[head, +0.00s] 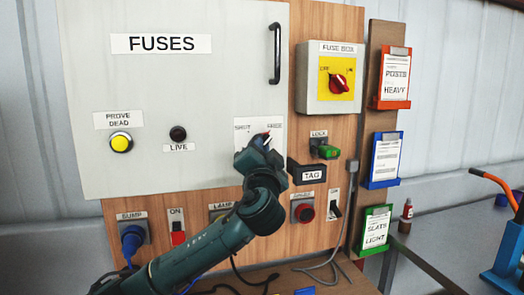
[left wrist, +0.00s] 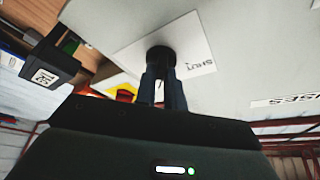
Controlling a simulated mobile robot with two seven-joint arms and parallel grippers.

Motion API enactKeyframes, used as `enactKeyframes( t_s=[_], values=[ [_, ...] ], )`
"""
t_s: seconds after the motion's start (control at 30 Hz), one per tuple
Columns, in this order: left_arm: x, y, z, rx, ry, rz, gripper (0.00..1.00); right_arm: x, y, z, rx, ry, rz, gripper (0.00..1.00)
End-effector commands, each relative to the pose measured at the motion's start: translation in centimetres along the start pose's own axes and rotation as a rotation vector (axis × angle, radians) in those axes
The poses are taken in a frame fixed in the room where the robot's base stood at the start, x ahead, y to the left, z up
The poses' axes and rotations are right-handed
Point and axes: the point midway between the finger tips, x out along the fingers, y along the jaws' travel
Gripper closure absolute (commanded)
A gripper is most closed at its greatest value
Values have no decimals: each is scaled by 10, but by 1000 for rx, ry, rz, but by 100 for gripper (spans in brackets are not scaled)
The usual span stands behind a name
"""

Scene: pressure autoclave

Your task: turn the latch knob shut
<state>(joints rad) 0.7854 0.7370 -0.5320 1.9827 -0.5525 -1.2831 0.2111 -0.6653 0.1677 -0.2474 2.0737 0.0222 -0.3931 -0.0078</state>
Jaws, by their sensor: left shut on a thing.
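The latch knob (left wrist: 160,56) is a round black knob on a white plate (left wrist: 196,40) with SHUT and FREE marks, low on the right of the white FUSES door (head: 190,80). My left gripper (left wrist: 163,82) is shut on the knob, its two dark fingers at either side of it in the left wrist view. In the head view my left gripper (head: 265,146) covers most of the knob and the lower part of the plate. I cannot tell which mark the knob points to. The door lies flat against the wooden board. My right gripper is not in view.
Close to the right of my left gripper are a black TAG block (head: 313,173) and a green LOCK part (head: 326,150). The grey fuse box (head: 312,97) with a red switch sits above. A red button (head: 304,211) and a toggle switch (head: 335,210) are below.

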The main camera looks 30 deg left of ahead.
Motion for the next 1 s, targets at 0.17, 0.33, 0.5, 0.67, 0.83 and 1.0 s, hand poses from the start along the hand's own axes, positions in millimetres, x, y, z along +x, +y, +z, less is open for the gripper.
enactKeyframes(
  t_s=[0.17, 0.33, 0.5, 0.67, 0.83, 1.0],
  values=[
    [-1, 3, 2, -23, 0, -9, 100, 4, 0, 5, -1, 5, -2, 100],
    [-2, 6, 4, -93, 0, -35, 100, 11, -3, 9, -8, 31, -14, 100],
    [-2, 10, 5, -211, -1, -82, 100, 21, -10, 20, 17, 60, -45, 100],
    [-2, 12, 5, -347, -2, -137, 100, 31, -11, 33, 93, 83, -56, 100],
    [-2, 13, 4, -495, -2, -199, 100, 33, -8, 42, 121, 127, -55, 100],
    [-1, 13, 2, -642, -2, -260, 100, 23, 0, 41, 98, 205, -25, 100]
  ],
)
